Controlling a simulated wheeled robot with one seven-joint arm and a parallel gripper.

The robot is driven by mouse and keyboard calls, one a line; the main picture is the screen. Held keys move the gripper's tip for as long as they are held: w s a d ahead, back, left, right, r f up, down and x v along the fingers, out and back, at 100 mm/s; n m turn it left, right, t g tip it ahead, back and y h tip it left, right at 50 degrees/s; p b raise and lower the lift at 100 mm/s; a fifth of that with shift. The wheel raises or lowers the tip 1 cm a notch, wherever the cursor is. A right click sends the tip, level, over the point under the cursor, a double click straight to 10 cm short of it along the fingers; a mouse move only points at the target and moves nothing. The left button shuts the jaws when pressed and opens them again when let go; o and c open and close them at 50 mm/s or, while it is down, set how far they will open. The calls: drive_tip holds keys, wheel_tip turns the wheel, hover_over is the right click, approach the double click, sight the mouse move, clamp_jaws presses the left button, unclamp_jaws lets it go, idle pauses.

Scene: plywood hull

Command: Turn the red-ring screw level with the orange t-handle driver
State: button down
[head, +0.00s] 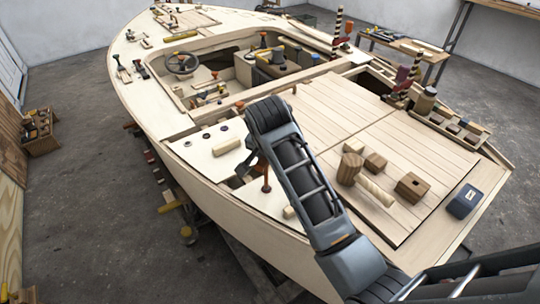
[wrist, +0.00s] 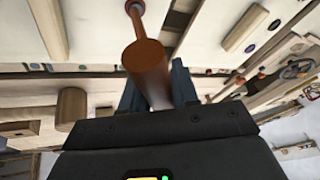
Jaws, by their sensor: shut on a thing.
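My gripper (wrist: 157,88) is shut on the orange t-handle driver (wrist: 148,62). Its brown-orange handle fills the space between the two dark fingers in the wrist view. A thinner shank runs from the handle to a red ring (wrist: 134,6) at the top edge of that view. The shank's end appears to meet the ring, and the screw inside is hidden. In the head view the driver (head: 266,174) stands about upright over the pale side deck, beside my gripper (head: 250,166), partly behind my arm. The screw's slot angle cannot be told.
Round dark fittings (head: 222,127) lie on the deck left of my arm. A wooden mallet (head: 350,168) and wooden blocks (head: 412,186) rest on the planked hatch to the right. A blue box (head: 464,201) sits near the stern corner. Open cockpit lies beyond.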

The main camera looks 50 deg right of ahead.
drive_tip(key=n+y, duration=0.1)
drive_tip(key=n, duration=0.1)
drive_tip(key=n+t, duration=0.1)
drive_tip(key=n, duration=0.1)
drive_tip(key=shift+w+a+n+y, duration=0.15)
drive_tip(key=shift+a+n+y, duration=0.05)
drive_tip(key=shift+n+y, duration=0.2)
drive_tip(key=n+y, duration=0.1)
drive_tip(key=n, duration=0.3)
drive_tip(key=a+n+y, duration=0.1)
drive_tip(key=n+y, duration=0.1)
drive_tip(key=n, duration=0.2)
drive_tip(key=w+n+y, duration=0.1)
drive_tip(key=n+y, duration=0.1)
drive_tip(key=n, duration=0.2)
drive_tip(key=shift+a+n+g, duration=0.3)
drive_tip(key=shift+a+n, duration=0.05)
drive_tip(key=shift+n, duration=0.05)
drive_tip(key=shift+f, duration=0.45)
drive_tip(key=m+h, duration=0.1)
drive_tip(key=m, duration=0.2)
drive_tip(key=d+m+t+h, duration=0.1)
drive_tip(key=m, duration=0.1)
drive_tip(key=shift+w+m, duration=0.1)
drive_tip(key=shift+m, duration=0.3)
